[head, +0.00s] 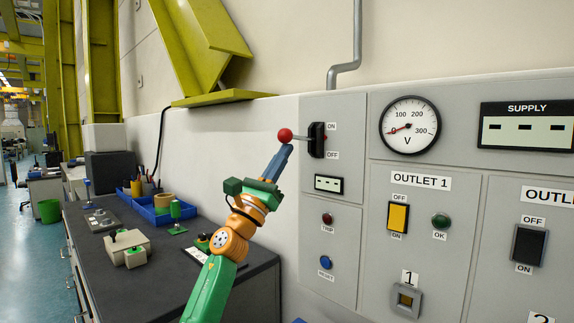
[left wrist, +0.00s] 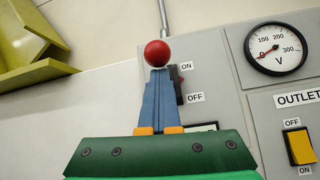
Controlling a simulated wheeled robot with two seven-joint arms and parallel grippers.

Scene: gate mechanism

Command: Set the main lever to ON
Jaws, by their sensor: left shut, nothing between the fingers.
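The main lever has a red ball knob (head: 285,135) on a thin rod, which comes out of a black slotted mount (head: 317,140) on the grey panel. The ON label is at the upper right of the mount and the OFF label at its lower right. The rod sticks out about level. My left gripper (head: 288,149) is shut and empty, with its blue fingertips right below the knob. In the left wrist view the red knob (left wrist: 157,53) shows just above the closed fingertips (left wrist: 160,72); I cannot tell if they touch. My right gripper is out of view.
The panel also holds a voltmeter (head: 410,124) with its needle near 0, a yellow switch (head: 399,217) and a black switch (head: 529,245). A dark workbench (head: 145,265) with blue bins (head: 155,213) stands to the left. The space left of the knob looks clear.

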